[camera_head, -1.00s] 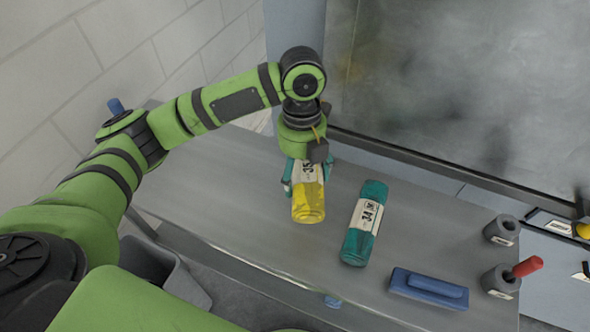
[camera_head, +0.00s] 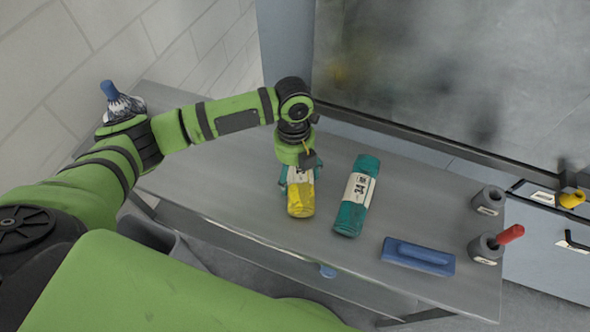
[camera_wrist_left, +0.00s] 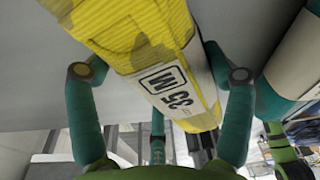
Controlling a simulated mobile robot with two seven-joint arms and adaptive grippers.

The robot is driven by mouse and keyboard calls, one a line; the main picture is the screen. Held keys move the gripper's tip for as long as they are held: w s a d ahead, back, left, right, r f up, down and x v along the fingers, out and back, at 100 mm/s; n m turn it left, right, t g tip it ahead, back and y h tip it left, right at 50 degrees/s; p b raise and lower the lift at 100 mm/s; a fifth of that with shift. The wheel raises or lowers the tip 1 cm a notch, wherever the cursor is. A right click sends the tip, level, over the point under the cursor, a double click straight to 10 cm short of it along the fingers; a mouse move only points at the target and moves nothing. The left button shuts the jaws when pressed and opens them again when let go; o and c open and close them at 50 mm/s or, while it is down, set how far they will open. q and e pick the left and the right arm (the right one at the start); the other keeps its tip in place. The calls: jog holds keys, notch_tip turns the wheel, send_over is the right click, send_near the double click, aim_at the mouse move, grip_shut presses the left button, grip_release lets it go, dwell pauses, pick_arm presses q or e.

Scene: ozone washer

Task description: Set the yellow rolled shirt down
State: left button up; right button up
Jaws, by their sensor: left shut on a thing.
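The yellow rolled shirt (camera_head: 301,203) has a white label band and is in my left gripper (camera_head: 298,178), over the grey table in the head view. In the left wrist view the yellow rolled shirt (camera_wrist_left: 135,35) lies between the teal fingers (camera_wrist_left: 160,105), its label reading 35 M. The left gripper is shut on it. The gripper points down at the table. I cannot tell whether the roll touches the tabletop. My right gripper is not in view.
A teal rolled shirt (camera_head: 350,216) labelled 34 lies just right of the yellow one. A blue block-like tool (camera_head: 418,256), two dark holders (camera_head: 489,201), (camera_head: 486,249) and a red handle (camera_head: 510,234) are at the right. The grey table (camera_head: 215,190) is clear left of the gripper.

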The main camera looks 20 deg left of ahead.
pick_arm(q)
jog(key=shift+f, duration=0.15)
jog(key=o, duration=1.2)
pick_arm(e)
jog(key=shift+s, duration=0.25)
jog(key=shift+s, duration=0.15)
pick_arm(q)
jog(key=r+b, duration=0.1)
jog(key=r, duration=0.2)
jog(key=r+b, duration=0.1)
jog(key=r, duration=0.3)
jog(key=w+r+b, duration=0.1)
jog(key=r, duration=0.3)
jog(key=shift+w+a, duration=0.1)
jog(key=shift+a, duration=0.15)
jog(key=shift+r, duration=0.65)
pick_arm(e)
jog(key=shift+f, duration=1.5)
